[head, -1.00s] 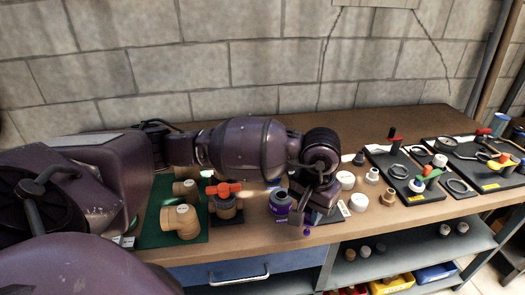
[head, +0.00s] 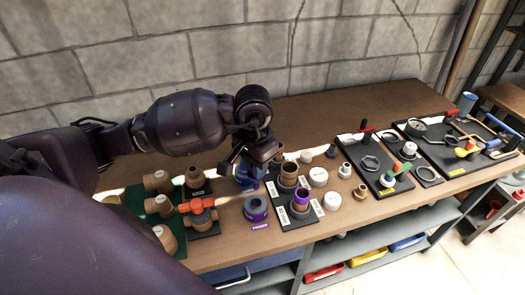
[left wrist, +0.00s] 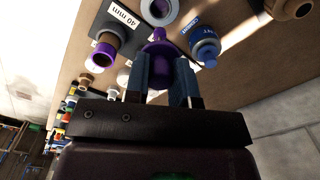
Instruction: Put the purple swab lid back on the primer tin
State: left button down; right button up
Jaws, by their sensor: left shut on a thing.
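The primer tin (head: 256,208), purple-banded with a grey top and dark opening, stands upright near the bench's front edge, behind its purple label. In the head view my left gripper (head: 250,178) is behind the tin, apart from it, beside a blue tin (head: 243,176). The swab end is hard to make out. My right gripper is not in view.
The bench back near the wall is clear.

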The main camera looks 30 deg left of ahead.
aim_at(255, 187)
pick_arm(q)
jog(key=shift+s+f, duration=0.25)
jog(key=shift+f, duration=0.4)
jog(key=shift+f+b, duration=0.35)
jog(key=shift+f, duration=0.75)
jog(key=shift+f+b, duration=0.35)
jog(key=shift+f, duration=0.2)
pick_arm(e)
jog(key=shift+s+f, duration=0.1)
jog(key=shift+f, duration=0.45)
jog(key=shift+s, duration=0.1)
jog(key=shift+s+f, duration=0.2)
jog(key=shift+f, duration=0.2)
pick_arm(q)
jog(key=shift+b, duration=0.45)
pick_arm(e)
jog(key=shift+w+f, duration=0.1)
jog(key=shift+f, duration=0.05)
